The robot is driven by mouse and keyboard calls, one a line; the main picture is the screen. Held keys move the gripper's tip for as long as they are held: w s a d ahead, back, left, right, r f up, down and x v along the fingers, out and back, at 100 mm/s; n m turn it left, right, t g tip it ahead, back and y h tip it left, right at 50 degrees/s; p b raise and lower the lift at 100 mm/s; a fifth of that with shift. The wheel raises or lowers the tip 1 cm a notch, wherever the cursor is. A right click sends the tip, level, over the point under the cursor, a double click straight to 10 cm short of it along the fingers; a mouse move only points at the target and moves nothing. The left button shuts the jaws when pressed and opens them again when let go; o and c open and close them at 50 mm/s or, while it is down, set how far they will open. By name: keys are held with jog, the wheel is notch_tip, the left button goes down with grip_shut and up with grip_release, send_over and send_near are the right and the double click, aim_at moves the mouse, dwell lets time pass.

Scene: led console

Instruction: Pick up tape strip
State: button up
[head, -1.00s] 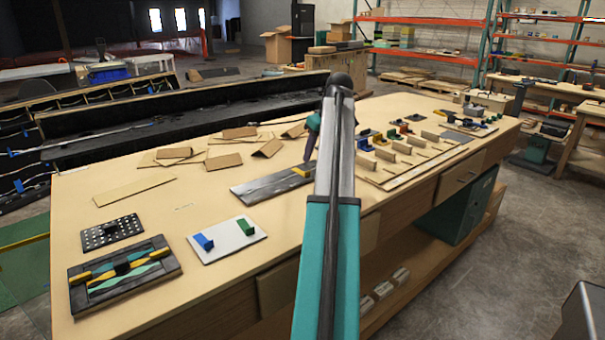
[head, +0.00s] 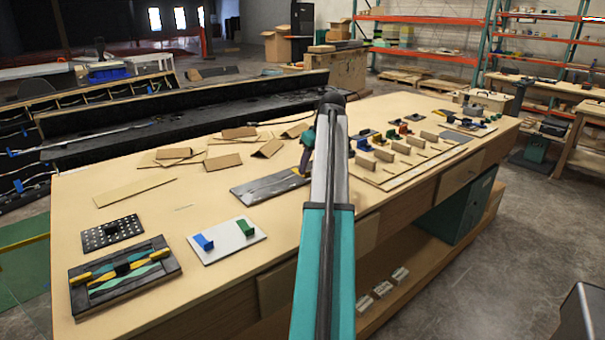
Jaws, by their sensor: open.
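My gripper (head: 303,171) is at the right end of a dark grey plate (head: 262,192) on the workbench, pointing down and partly behind my own arm. It is open. A small yellow piece (head: 296,171) lies at that end of the plate, right beside the fingertips and partly covered by them. Whether they touch it cannot be told. Thin light lines run along the plate. I cannot tell for certain which thing is the tape strip. A tiny thin pale strip (head: 184,207) also lies on the bare bench, left of the plate.
A white plate (head: 226,247) with a blue block (head: 203,241) and a green block (head: 245,227) lies in front. A dark tray (head: 126,291) and a perforated black plate (head: 112,231) are at left. Cardboard pieces (head: 220,162) lie behind. Small parts fill the right side.

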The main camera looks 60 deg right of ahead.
jog(key=shift+x, duration=1.15)
grip_shut()
